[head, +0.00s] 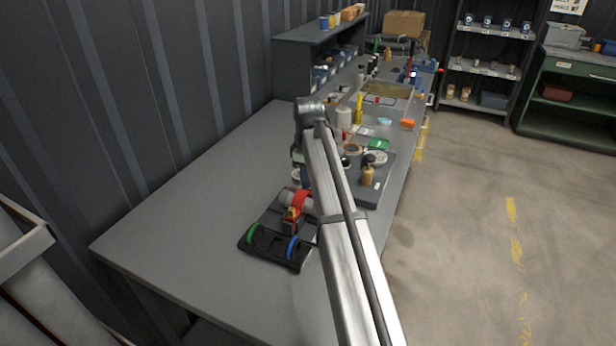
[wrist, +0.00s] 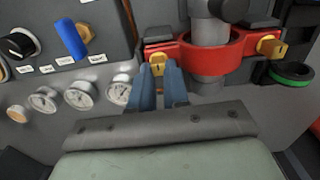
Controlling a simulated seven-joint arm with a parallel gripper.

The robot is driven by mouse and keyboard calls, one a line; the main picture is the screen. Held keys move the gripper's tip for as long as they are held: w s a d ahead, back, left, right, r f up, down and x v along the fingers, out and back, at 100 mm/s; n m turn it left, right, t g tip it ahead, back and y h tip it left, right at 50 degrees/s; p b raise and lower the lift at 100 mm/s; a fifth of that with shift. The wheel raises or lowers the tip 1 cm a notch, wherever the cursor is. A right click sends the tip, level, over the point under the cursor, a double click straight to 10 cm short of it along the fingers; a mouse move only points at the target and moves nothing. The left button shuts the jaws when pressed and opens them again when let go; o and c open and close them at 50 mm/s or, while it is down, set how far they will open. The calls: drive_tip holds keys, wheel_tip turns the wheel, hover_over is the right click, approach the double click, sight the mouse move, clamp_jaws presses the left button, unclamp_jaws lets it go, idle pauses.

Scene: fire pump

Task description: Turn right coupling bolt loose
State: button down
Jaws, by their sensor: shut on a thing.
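A red coupling (wrist: 212,50) clamps around a grey pipe in the wrist view. It has a yellow bolt (wrist: 157,57) at its left end and another yellow bolt (wrist: 269,46) at its right end. My gripper (wrist: 159,71) has its blue fingers closed on the left-end bolt in this view, hiding part of it. The right-end bolt is free. In the head view the red coupling (head: 301,198) sits on the near part of the bench, partly behind my arm.
In the wrist view, a panel with a blue lever (wrist: 70,38) and several gauges (wrist: 78,95) lies left of my fingers. A green ring (wrist: 291,73) is at right. The bench (head: 175,225) is clear left of the pump in the head view.

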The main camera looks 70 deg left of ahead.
drive_tip(key=c, duration=1.4)
unclamp_jaws()
wheel_tip(320, 180, up, 14)
drive_tip(key=shift+f, duration=0.1)
